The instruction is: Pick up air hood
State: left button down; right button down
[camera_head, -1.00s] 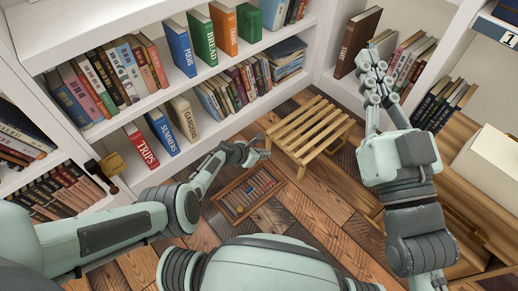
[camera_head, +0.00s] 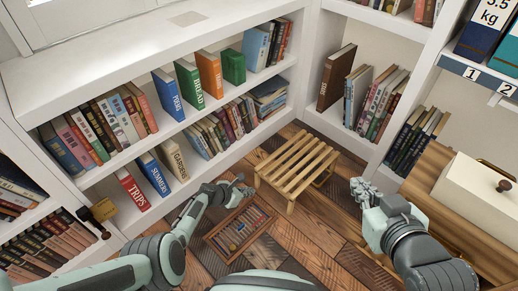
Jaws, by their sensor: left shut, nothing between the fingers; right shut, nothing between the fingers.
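I cannot make out an air hood anywhere in this view. My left gripper (camera_head: 240,188) is over the floor, beside the wooden slatted stool and above the tray on the floor. It is shut and empty.
A slatted stool (camera_head: 298,167) stands on the plank floor (camera_head: 300,235). A shallow wooden tray (camera_head: 210,239) lies left of it. White bookshelves (camera_head: 150,112) line the left and back. A wooden cabinet (camera_head: 450,220) carrying a white drawer box (camera_head: 468,194) stands right.

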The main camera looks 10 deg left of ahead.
aim_at(487, 199)
jog(key=k, duration=1)
